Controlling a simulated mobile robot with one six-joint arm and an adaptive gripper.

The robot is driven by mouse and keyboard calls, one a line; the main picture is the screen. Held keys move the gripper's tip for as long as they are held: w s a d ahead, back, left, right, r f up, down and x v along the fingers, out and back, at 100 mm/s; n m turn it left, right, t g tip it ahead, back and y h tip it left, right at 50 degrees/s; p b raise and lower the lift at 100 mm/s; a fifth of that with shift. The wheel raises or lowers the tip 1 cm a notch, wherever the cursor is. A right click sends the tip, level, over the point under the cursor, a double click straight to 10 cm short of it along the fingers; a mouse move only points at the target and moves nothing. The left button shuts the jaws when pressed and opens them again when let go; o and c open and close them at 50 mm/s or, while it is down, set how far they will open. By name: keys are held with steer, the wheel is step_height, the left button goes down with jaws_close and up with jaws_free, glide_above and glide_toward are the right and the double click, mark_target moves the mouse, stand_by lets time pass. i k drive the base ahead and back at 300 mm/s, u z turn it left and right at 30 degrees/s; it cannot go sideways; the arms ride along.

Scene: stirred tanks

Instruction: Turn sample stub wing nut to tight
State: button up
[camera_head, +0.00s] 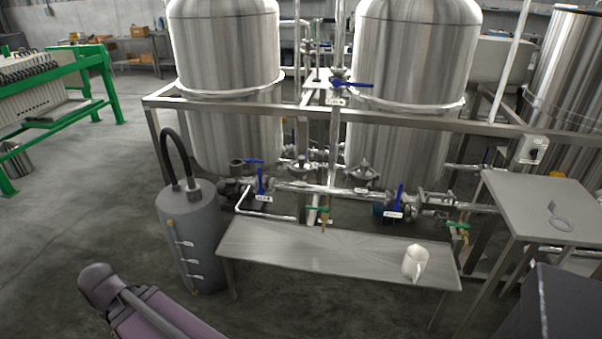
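Two steel tanks (224,50) (415,50) stand behind a steel frame, with pipework between and below them. A small green-handled brass valve (318,210) hangs from the pipework above the low bench. A second green-handled valve (458,227) sits at the right end of the pipe run. Either may be on a sample stub; I cannot tell which. The wing nut is too small to make out, so its tightness does not show. My gripper is out of view; only part of my arm shows at the lower left, well apart from the pipework.
A low steel bench (300,250) with a white jug (413,262) stands before the pipes. A grey cylinder (187,235) with a black hose is to its left. Open floor lies left.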

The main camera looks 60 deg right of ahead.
mark_target(283, 171)
steer(key=z, duration=0.8)
steer(key=i, duration=0.6)
steer(key=k, duration=0.6)
steer(key=u, duration=0.05)
